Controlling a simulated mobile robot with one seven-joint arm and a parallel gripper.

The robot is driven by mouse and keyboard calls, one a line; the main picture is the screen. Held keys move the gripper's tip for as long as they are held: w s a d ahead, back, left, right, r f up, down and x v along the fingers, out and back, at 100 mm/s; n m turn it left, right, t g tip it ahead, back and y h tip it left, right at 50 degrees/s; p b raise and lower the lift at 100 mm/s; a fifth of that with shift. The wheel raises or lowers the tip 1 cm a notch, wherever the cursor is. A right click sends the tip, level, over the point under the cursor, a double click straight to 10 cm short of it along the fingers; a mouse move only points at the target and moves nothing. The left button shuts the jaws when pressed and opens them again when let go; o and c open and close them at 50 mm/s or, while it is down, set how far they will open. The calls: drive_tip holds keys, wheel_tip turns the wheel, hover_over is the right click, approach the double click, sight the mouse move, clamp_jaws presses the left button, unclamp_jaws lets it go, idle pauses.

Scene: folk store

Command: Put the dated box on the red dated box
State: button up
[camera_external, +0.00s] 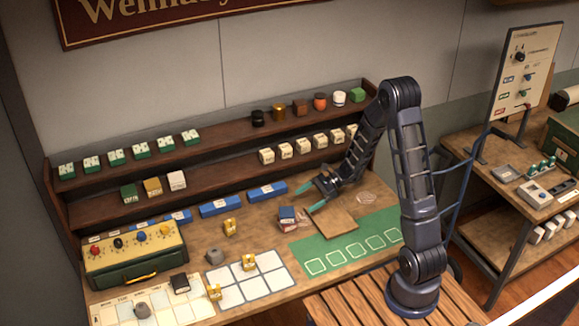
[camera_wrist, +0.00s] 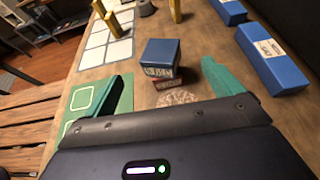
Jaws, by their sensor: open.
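A dark blue box (camera_wrist: 162,52) with a white printed label rests on a red box (camera_wrist: 168,80), turned slightly against it. The stack stands on the wooden table, where the blue box (camera_external: 286,212) and the red box (camera_external: 288,226) also show in the external view. The printing is too small to read for certain. My gripper (camera_external: 311,197) is open and empty, just right of the stack, with its green fingers pointing toward it. In the wrist view my gripper (camera_wrist: 168,70) has the stack ahead between its fingertips, with no visible contact.
A green mat (camera_external: 345,246) with outlined squares lies at the front right. A white grid sheet (camera_external: 252,281) with yellow pieces lies front left. Blue boxes (camera_external: 267,192) line the back below shelves (camera_external: 220,167) of small goods. Some bare table surrounds the stack.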

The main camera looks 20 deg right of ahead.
drive_tip(key=s+d+r+n+t+h, duration=0.2)
drive_tip(key=s+d+r+n+h, duration=0.4)
drive_tip(key=s+r, duration=0.6)
drive_tip(key=s+d+r+n+t+h, duration=0.2)
drive_tip(key=s+d+r+n+h, duration=0.5)
drive_tip(key=s+d+r+n, duration=0.3)
drive_tip(key=s+r+n, duration=0.2)
drive_tip(key=s, duration=0.2)
drive_tip(key=shift+s+d, duration=0.25)
drive_tip(key=shift+d, duration=0.15)
